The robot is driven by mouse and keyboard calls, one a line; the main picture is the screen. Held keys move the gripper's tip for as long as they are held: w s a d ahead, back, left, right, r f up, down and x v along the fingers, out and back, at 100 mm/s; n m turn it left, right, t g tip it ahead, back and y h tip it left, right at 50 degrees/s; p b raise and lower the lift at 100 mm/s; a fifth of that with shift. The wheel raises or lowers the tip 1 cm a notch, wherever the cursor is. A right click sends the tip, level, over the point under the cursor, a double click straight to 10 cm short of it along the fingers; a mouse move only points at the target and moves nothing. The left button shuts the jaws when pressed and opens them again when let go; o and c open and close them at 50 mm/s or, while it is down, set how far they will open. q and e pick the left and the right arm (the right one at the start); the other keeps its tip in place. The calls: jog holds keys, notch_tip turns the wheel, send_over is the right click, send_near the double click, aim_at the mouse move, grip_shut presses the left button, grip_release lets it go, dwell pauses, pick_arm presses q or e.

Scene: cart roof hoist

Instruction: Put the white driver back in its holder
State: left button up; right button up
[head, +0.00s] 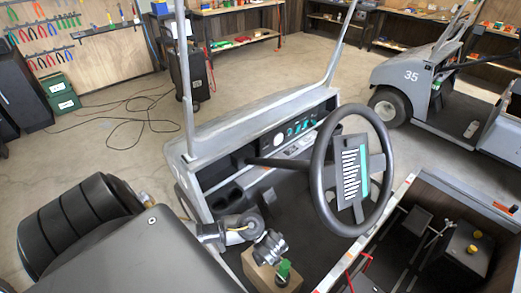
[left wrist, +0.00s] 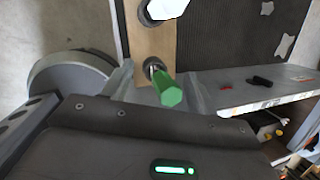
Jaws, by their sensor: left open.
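The wooden holder block (head: 257,272) stands in the cart, low in the head view. It also shows at the top of the left wrist view (left wrist: 152,42). A green-handled driver (head: 284,269) stands in one hole, and its handle end (left wrist: 170,96) points at the left wrist camera. A white handle-like shape (left wrist: 166,8) is at another hole, cut by the top edge; it looks like the white driver standing there. My left gripper (head: 270,246) is over the block beside the green driver. Its fingers (left wrist: 158,86) are apart. My right gripper is out of view.
The steering wheel (head: 351,171) and the dashboard (head: 268,139) are close to my left arm. An open bin (head: 430,225) with tools is at the right. A second cart (head: 415,75) stands behind. Cables (head: 135,118) lie on the floor at the left.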

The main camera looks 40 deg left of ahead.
pick_arm(q)
jog(key=w+a+f+m+b, duration=0.1)
jog(key=a, duration=0.1)
jog(key=w+a+f+m+y+b, duration=0.1)
jog(key=a, duration=0.2)
jog(key=w+a+f+m+b, duration=0.1)
jog(key=a, duration=0.1)
jog(key=shift+a+f+m+y, duration=0.25)
jog(key=shift+a+m+y, duration=0.1)
jog(key=shift+m+y, duration=0.05)
jog(key=shift+w+a+f+b, duration=0.1)
jog(key=shift+w+f+b, duration=0.1)
jog(key=shift+b, duration=0.1)
jog(key=shift+f, duration=0.4)
jog(key=b+x, duration=0.2)
jog(key=x, duration=0.1)
jog(key=shift+f, duration=0.4)
jog(key=shift+w+a+f, duration=0.1)
jog(key=shift+f, duration=0.25)
